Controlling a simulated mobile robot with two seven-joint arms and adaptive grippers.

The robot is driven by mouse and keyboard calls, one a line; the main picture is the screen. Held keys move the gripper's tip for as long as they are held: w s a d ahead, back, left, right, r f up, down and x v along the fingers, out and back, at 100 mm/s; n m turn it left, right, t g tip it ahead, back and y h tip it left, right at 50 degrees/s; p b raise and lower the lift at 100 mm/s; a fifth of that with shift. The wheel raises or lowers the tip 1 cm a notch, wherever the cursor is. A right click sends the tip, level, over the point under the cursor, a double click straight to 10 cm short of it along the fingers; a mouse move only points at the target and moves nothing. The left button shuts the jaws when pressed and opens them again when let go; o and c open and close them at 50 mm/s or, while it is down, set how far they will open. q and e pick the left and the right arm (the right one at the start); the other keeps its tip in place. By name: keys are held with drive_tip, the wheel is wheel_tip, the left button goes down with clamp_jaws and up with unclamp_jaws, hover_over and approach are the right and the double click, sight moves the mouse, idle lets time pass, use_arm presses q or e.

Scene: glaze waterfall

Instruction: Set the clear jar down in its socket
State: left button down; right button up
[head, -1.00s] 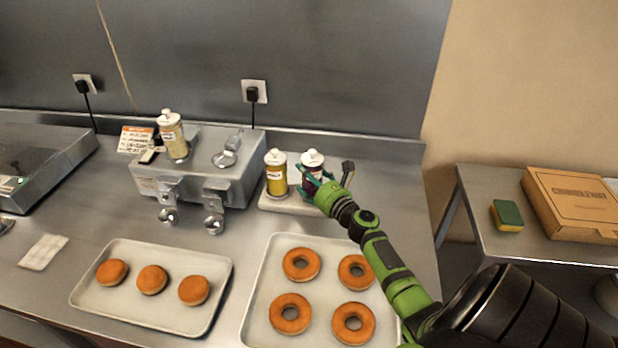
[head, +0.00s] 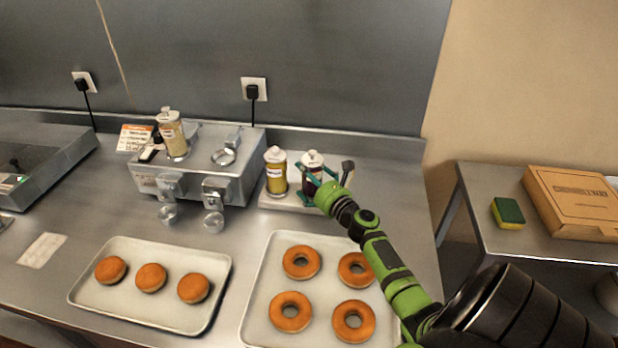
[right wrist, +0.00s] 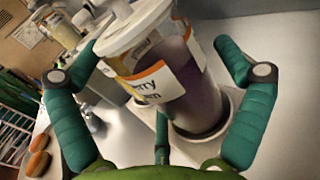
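A jar with a white lid, see-through walls and dark purple contents (head: 312,160) stands on a pale holder (head: 272,203). In the right wrist view this jar (right wrist: 180,75) shows a white and orange label, and its base sits at a round ring (right wrist: 222,130). My right gripper (head: 326,183) is around it with fingers spread and a gap on the right side. A jar with pale contents (head: 174,141) stands upright on the steel machine (head: 190,178), left of an empty ring socket (head: 223,157). I cannot tell which jar is called clear. My left gripper is out of view.
A jar with yellow contents (head: 277,178) stands close left of the purple one. Trays of round buns (head: 215,285) and ring doughnuts (head: 262,290) lie in front. A side table at right holds a sponge (head: 507,212) and a cardboard box (head: 575,200).

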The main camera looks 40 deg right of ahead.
drive_tip(key=shift+f, duration=0.2)
drive_tip(key=shift+s, duration=0.4)
drive_tip(key=s+a, duration=0.1)
drive_tip(key=s, duration=1)
drive_tip(key=shift+a+r, duration=0.15)
drive_tip(key=shift+s, duration=0.1)
